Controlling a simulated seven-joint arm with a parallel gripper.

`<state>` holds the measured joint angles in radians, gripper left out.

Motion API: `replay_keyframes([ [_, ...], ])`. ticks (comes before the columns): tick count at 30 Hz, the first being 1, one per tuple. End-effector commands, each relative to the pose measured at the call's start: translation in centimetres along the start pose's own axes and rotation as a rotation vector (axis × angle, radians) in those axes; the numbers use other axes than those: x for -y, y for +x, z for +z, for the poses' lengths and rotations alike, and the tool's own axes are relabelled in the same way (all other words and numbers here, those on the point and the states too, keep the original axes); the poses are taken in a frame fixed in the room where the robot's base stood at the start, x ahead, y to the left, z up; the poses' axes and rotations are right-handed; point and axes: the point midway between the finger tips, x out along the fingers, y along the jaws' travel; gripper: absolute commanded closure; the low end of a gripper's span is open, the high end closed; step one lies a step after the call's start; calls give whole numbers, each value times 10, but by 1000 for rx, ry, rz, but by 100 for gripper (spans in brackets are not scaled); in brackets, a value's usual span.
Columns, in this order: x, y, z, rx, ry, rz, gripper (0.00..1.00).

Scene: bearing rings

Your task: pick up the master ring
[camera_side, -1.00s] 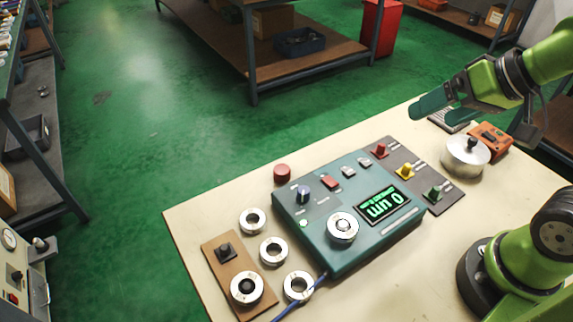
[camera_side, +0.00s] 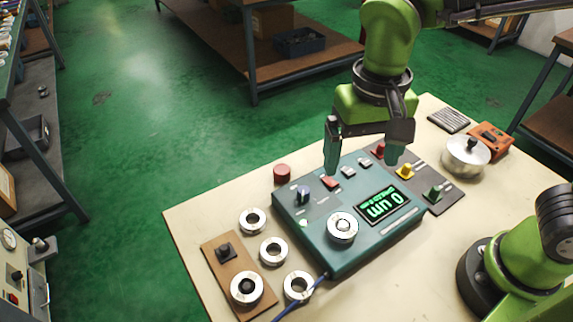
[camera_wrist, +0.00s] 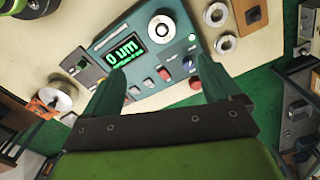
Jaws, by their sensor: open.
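A silver ring sits on the teal gauge box, around a hub (camera_side: 342,239); it also shows in the wrist view (camera_wrist: 162,41). Three loose silver rings (camera_side: 244,222) lie on the table between the board and the box. I cannot tell from markings which ring is the master ring. My gripper (camera_side: 362,163) is open and empty, pointing down above the back of the box. In the wrist view (camera_wrist: 161,68) its fingers straddle the box's buttons, apart from every ring.
The gauge box (camera_side: 320,258) has a lit display (camera_side: 381,205) reading 0 um, a blue knob (camera_side: 303,194) and buttons. A panel with red, yellow and green knobs (camera_side: 452,200) lies to its right. A lidded silver pot (camera_side: 465,157) and orange box (camera_side: 492,145) stand farther right.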

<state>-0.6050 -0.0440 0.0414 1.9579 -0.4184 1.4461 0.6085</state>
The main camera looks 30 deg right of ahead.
Motion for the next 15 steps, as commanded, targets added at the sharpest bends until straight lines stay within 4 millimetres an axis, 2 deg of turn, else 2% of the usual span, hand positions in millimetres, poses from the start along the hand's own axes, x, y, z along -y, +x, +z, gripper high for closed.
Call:
replay_keyframes([
  [5, -3, 24, 2, 11, 26, 11, 9],
  [15, -3, 96, 3, 11, 26, 10, 9],
])
